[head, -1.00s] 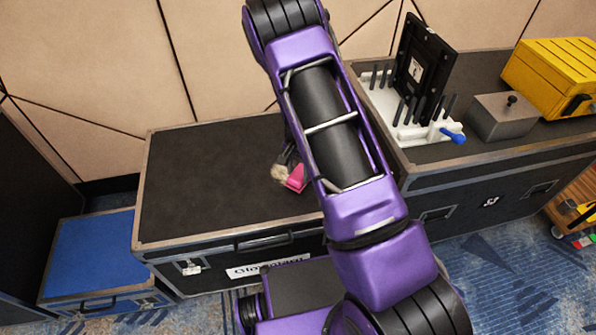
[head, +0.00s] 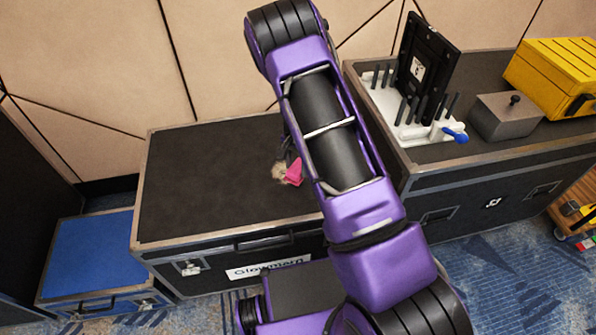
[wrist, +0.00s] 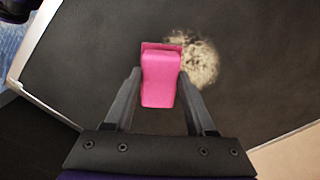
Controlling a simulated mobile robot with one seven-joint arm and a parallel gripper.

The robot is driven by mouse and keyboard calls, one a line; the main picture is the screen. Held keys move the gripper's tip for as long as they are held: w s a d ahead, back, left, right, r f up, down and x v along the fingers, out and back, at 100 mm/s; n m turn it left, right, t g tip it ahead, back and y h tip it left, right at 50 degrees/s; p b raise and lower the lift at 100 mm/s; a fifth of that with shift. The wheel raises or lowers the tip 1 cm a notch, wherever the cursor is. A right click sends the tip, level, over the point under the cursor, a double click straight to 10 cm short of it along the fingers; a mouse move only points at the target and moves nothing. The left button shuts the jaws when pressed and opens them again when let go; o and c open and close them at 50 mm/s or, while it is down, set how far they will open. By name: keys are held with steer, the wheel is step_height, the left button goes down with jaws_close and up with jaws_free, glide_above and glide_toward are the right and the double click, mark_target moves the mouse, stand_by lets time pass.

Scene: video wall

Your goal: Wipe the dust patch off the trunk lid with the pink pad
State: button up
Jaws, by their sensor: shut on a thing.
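The pink pad (wrist: 160,78) is held between the two fingers of my gripper (wrist: 160,90), which is shut on it. The dust patch (wrist: 197,60) is a pale, mottled spot on the dark trunk lid (wrist: 100,40). In the wrist view the pad's far end overlaps the patch's left edge; whether it touches the lid I cannot tell. In the head view the pad (head: 294,172) shows beside the patch (head: 279,171) near the right part of the lid (head: 200,180). My arm hides the lid's right end and most of the gripper there.
A higher black case (head: 480,170) stands to the right, bearing a white rack (head: 385,105) with a black panel, a grey box (head: 505,118) and a yellow case (head: 555,75). A blue case (head: 85,260) is at lower left. The lid's left part is clear.

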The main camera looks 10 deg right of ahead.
steer(key=shift+w+f, duration=0.15)
steer(key=shift+w, duration=3.55)
steer(key=shift+a, duration=1)
steer(key=shift+s+p, duration=1.25)
steer(key=shift+s, duration=4)
steer(key=shift+a+p, duration=0.3)
steer(key=shift+a, duration=0.7)
steer(key=shift+w+f+b, duration=0.1)
steer(key=shift+w+b, duration=1.3)
steer(key=shift+w, duration=1.1)
steer(key=shift+w+r, duration=0.2)
steer(key=shift+w, duration=0.8)
steer(key=shift+w+f, duration=0.15)
steer(key=shift+w, duration=1.55)
